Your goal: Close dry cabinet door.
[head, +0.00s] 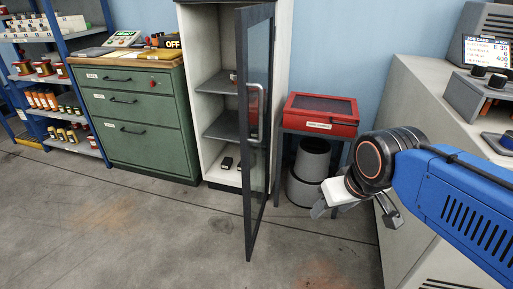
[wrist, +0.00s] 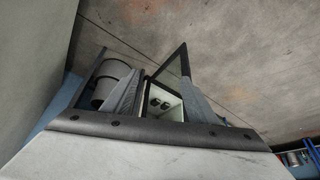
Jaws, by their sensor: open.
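The dry cabinet (head: 212,50) is pale with dark shelves, and its front is open. Its glass door (head: 244,190) has a dark frame and stands swung far out into the room, hinged on the cabinet's right side. A pale vertical handle (head: 262,115) is on the door. In the wrist view the door (wrist: 172,66) projects above the cabinet's lit interior (wrist: 160,97).
A red case (head: 322,110) sits on a dark stand right of the cabinet, with grey buckets (head: 308,160) beneath. A green drawer unit (head: 140,130) stands left of the cabinet. A grey bench (head: 425,95) is at right. The floor before the door is clear.

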